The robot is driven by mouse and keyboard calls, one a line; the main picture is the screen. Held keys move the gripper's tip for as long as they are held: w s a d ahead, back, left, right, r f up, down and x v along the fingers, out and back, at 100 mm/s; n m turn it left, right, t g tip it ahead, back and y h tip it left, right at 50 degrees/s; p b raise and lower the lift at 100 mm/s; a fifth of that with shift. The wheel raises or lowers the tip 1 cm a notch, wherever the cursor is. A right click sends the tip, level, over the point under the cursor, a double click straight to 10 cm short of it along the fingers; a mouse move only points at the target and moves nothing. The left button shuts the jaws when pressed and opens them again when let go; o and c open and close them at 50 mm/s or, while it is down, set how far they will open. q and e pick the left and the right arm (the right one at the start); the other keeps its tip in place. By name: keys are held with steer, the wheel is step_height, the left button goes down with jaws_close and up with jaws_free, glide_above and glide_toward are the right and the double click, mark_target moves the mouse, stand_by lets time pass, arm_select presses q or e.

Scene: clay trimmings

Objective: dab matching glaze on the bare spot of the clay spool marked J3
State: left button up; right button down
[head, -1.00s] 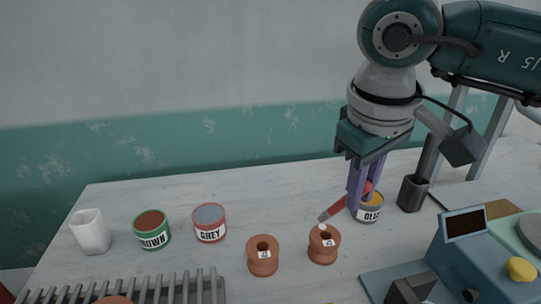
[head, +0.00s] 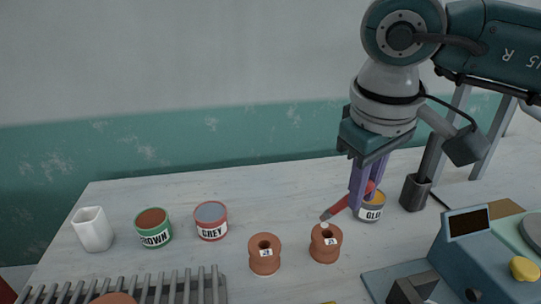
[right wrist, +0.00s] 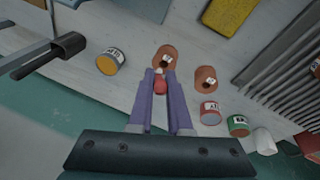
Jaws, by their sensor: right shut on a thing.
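Two terracotta clay spools stand upright on the pale table in the head view, a left one (head: 264,263) and a right one (head: 324,252). Each has a small white label, too small to read surely. My right gripper (head: 363,204) is shut on a red-handled brush (head: 337,208), which slants down to the left. Its pale tip is at the top rim of the right spool; I cannot tell whether it touches. In the right wrist view, the brush's red end (right wrist: 160,84) shows between the fingers. No bare spot is clearly visible. My left gripper is not in view.
A can with amber contents (head: 371,214) stands just behind the right gripper. The GREY can (head: 211,232), the green BROWN can (head: 154,238) and a white cup (head: 93,232) stand left. A slatted rack (head: 204,284) is front left, a blue device (head: 480,262) right.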

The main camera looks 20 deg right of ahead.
steer(key=shift+f+b, duration=0.3)
stand_by(0.5)
stand_by(0.8)
steer(key=shift+r+p, duration=0.65)
steer(key=shift+r, duration=0.55)
steer(key=shift+r+p, duration=1.15)
steer(key=shift+r, duration=0.75)
steer(key=shift+f, duration=0.1)
